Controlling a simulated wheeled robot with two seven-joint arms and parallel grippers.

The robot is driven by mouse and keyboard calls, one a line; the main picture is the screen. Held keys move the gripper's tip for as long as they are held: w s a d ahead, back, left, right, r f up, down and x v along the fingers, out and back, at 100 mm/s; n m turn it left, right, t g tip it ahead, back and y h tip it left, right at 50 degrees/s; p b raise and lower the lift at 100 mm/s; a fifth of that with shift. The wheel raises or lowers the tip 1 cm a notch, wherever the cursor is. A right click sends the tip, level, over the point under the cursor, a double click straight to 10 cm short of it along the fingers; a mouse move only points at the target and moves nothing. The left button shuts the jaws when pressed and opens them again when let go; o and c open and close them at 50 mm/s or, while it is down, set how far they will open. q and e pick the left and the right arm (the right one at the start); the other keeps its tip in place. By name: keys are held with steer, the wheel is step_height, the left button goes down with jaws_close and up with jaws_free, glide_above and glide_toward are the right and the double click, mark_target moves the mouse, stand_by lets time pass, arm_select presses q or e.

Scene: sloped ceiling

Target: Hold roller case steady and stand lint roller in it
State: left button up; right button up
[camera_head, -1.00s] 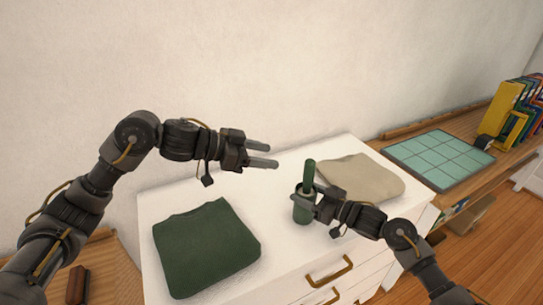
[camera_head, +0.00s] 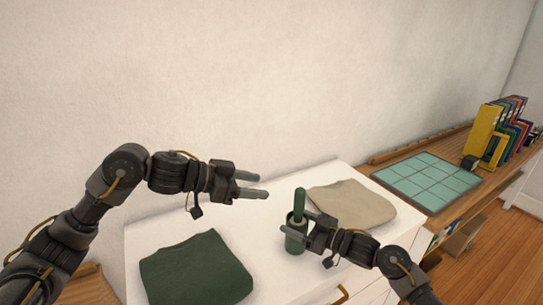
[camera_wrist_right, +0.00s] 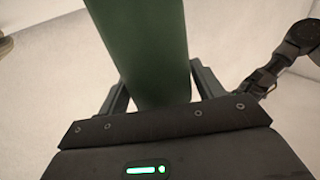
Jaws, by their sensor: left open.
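The dark green roller case (camera_head: 295,238) stands upright on the white cabinet top. The green lint roller (camera_head: 299,203) stands in it, with its upper part rising above the rim. My right gripper (camera_head: 306,224) is at the upper part of the case, its fingers around it, and looks shut on it. In the right wrist view a green cylinder (camera_wrist_right: 150,50) runs up between the fingers; the lower part of the case is hidden there. My left gripper (camera_head: 252,186) is open and empty, above the cabinet, left of the roller and apart from it.
A folded dark green cloth (camera_head: 195,268) lies at the front left of the white cabinet top (camera_head: 255,222). A folded beige cloth (camera_head: 352,203) lies right behind the case. A wooden desk further right holds a teal gridded mat (camera_head: 428,180) and several upright binders (camera_head: 484,130).

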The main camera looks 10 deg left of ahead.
steer(key=shift+o, duration=1.3)
